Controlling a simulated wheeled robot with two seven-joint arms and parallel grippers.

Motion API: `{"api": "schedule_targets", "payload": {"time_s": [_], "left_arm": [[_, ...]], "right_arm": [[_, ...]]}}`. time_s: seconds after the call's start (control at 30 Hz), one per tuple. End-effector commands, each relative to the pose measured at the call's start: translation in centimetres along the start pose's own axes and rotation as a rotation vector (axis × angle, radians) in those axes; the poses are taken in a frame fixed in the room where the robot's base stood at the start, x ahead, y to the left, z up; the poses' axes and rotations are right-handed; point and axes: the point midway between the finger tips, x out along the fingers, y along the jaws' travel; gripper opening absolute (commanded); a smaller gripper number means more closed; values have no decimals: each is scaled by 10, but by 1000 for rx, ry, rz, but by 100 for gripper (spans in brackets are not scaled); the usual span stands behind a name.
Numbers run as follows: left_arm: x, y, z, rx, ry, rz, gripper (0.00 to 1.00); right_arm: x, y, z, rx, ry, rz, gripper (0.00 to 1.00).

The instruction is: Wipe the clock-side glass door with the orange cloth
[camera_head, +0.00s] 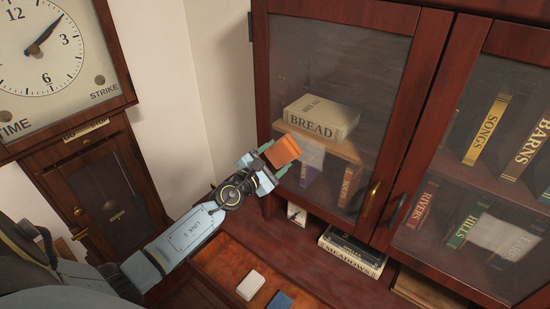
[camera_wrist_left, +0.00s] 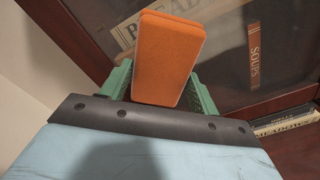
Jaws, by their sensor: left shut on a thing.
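My left gripper (camera_head: 268,166) is shut on the orange cloth (camera_head: 282,151), a folded block-like pad. The cloth also shows upright between the green fingers in the left wrist view (camera_wrist_left: 168,60). The clock (camera_head: 50,60) stands at the far left. The clock-side glass door (camera_head: 340,90) is the left door of the dark red cabinet; it is closed, with a brass handle (camera_head: 370,198) at its lower right. The gripper and cloth are in front of its lower left part. I cannot tell whether the cloth touches the glass. My right gripper is not in view.
Behind the left glass are a BREAD book (camera_head: 322,117) and several upright books. The right glass door (camera_head: 500,110) is closed too. Below, an open drawer (camera_head: 225,265) holds a white block (camera_head: 250,284) and a blue one (camera_head: 280,301). Books (camera_head: 352,252) lie under the left door.

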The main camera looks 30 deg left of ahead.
Motion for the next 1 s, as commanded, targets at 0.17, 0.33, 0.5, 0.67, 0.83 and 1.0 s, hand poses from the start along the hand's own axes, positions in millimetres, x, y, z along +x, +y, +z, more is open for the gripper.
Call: {"api": "schedule_targets", "payload": {"time_s": [0.17, 0.33, 0.5, 0.67, 0.83, 1.0], "left_arm": [[2, 0, 0, 0, 0, 0, 39], [6, 0, 0, 0, 0, 0, 39], [9, 0, 0, 0, 0, 1, 39], [12, 0, 0, 0, 0, 0, 39], [15, 0, 0, 0, 0, 0, 39], [15, -3, 4, -1, 0, -1, 39]], "right_arm": [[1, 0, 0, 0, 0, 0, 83], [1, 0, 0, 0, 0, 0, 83], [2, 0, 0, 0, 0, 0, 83], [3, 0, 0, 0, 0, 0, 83], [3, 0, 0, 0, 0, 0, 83], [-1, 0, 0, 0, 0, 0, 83]]}}
